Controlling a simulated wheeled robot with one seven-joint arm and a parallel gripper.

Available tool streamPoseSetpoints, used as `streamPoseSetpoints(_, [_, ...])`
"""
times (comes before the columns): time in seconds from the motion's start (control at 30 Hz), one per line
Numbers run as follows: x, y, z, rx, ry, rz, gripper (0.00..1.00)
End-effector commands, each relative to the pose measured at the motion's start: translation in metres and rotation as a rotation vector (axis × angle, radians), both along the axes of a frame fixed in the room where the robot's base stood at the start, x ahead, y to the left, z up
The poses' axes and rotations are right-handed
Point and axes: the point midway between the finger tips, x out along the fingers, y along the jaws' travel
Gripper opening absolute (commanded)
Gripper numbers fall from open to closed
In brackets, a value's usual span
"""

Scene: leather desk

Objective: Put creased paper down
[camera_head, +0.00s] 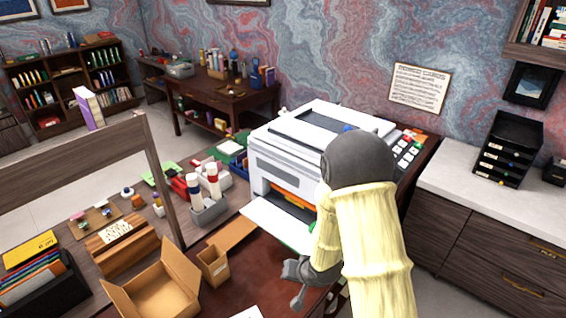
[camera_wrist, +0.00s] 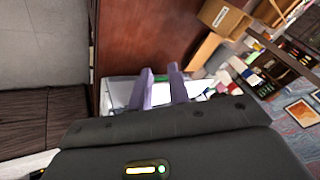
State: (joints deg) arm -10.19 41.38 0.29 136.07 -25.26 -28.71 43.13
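In the head view my gripper (camera_head: 294,283) is low over the reddish-brown desk, in front of the printer, partly hidden by my arm. In the wrist view its two purple fingers (camera_wrist: 161,72) stand apart with a gap between them, and I see no sheet pinched there. I cannot tell for sure which thing is the creased paper. A white sheet or tray (camera_head: 272,224) sticks out at the printer's front. A corner of another white sheet (camera_head: 247,313) shows at the bottom edge. A white surface (camera_wrist: 120,92) lies behind the fingers in the wrist view.
The white printer (camera_head: 285,165) stands behind my gripper. An open cardboard box (camera_head: 150,295) and a smaller carton (camera_head: 213,266) are to the left. A grey holder with glue sticks (camera_head: 208,210) is beyond them. A white-topped cabinet (camera_head: 480,198) is at right.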

Motion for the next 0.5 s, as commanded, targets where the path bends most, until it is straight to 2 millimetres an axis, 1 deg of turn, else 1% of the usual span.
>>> streamPoseSetpoints(0.03, [0.000, -0.013, 0.008, -0.042, -0.009, -0.004, 0.18])
streamPoseSetpoints(0.1, [-0.004, -0.030, 0.021, -0.102, -0.007, -0.003, 0.18])
streamPoseSetpoints(0.27, [-0.022, -0.065, 0.049, -0.216, 0.021, 0.001, 0.18])
streamPoseSetpoints(0.37, [-0.039, -0.083, 0.065, -0.270, 0.050, 0.006, 0.18])
streamPoseSetpoints(0.5, [-0.069, -0.104, 0.084, -0.321, 0.100, 0.021, 0.18])
